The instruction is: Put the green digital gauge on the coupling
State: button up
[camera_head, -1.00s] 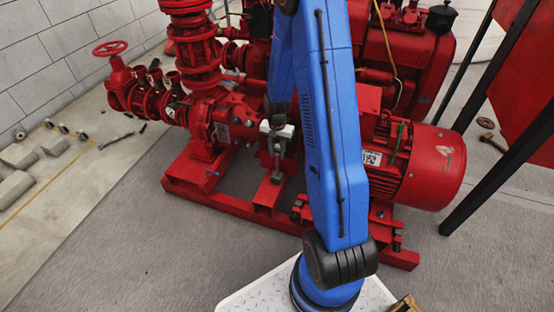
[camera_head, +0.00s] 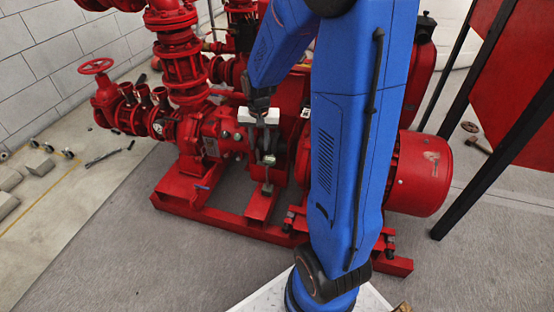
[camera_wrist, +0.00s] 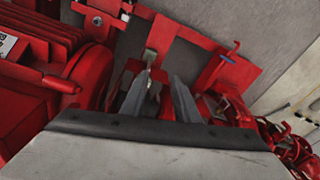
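My gripper (camera_head: 264,153) hangs over the gap between the red pump (camera_head: 215,135) and the red motor (camera_head: 420,175) in the head view. It points down, with a white body and grey fingers. In the wrist view my gripper (camera_wrist: 160,75) has its two fingers apart, with no green gauge visible between them. Small grey and red parts show behind the gap; contact cannot be told. The coupling lies in the pump-motor area, but I cannot clearly make it out. I cannot make out the green digital gauge in the current views.
A red base frame (camera_head: 222,218) carries the pumpset. A red handwheel (camera_head: 96,67) and pipework stand at the left. Grey blocks (camera_head: 40,166) and loose parts lie on the left floor. A red panel on black legs (camera_head: 480,190) stands right. My blue arm hides part of the motor.

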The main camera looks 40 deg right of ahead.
jog(key=s+a+r+n+t, duration=0.2)
jog(key=s+a+r+n, duration=0.3)
jog(key=s+r, duration=0.65)
jog(key=s+a+r+n, duration=0.1)
jog(key=s+a+r, duration=0.1)
jog(key=s, duration=0.5)
jog(key=s+a+r+n+t, duration=0.1)
jog(key=s+a+r, duration=0.2)
jog(key=s, duration=0.3)
jog(key=shift+s+r, duration=0.4)
jog(key=shift+r, duration=0.15)
jog(key=shift+d, duration=0.15)
